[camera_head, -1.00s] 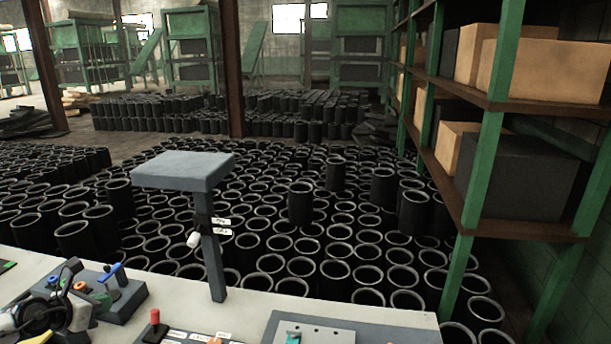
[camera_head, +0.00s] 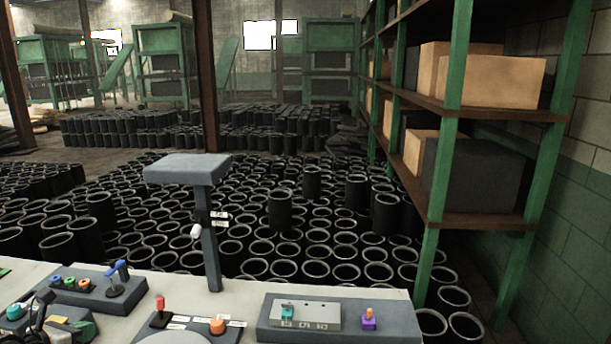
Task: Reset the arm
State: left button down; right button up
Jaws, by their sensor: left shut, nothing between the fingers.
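The left control box (camera_head: 96,293) has a blue-handled lever (camera_head: 120,268) and several coloured buttons. A red-topped lever (camera_head: 160,304) and an orange button (camera_head: 217,325) stand at the bottom middle. The right control box (camera_head: 340,318) carries a teal switch (camera_head: 288,313) and a purple and orange switch (camera_head: 369,318). My right gripper is not in view.
A grey post with a flat top (camera_head: 188,169) rises from the bench's back edge. Many black rubber sleeves (camera_head: 260,267) cover the floor behind the bench. A green shelf rack (camera_head: 443,150) with boxes stands at the right.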

pick_arm(q)
jog(key=s+d+f+n+t+y, duration=0.1)
jog(key=s+d+f+n+t, duration=0.15)
jog(key=d+n, duration=0.75)
jog(key=s+d+f+n+t+y, duration=0.1)
jog(key=s+d+n+t, duration=0.15)
jog(key=d+n, duration=0.8)
jog(key=s+d+f+n+g, duration=0.2)
jog(key=s+n+g, duration=0.25)
jog(key=s, duration=0.45)
jog(key=s+d+f+n+g+y, duration=0.1)
jog(key=s+d+f+n+g, duration=0.1)
jog(key=s+n+g, duration=0.35)
jog(key=s+d+f+n+g, duration=0.25)
jog(key=s+n, duration=0.35)
jog(key=s, duration=0.5)
notch_tip(320, 180, down, 26)
jog(key=s+g+b, duration=0.1)
jog(key=g, duration=0.1)
jog(key=s+a+f+g+b, duration=0.1)
jog(key=s+a+f, duration=0.2)
jog(key=s+f, duration=1.3)
notch_tip(320, 180, down, 2)
jog(key=shift+s+f, duration=0.1)
jog(key=shift+s, duration=0.2)
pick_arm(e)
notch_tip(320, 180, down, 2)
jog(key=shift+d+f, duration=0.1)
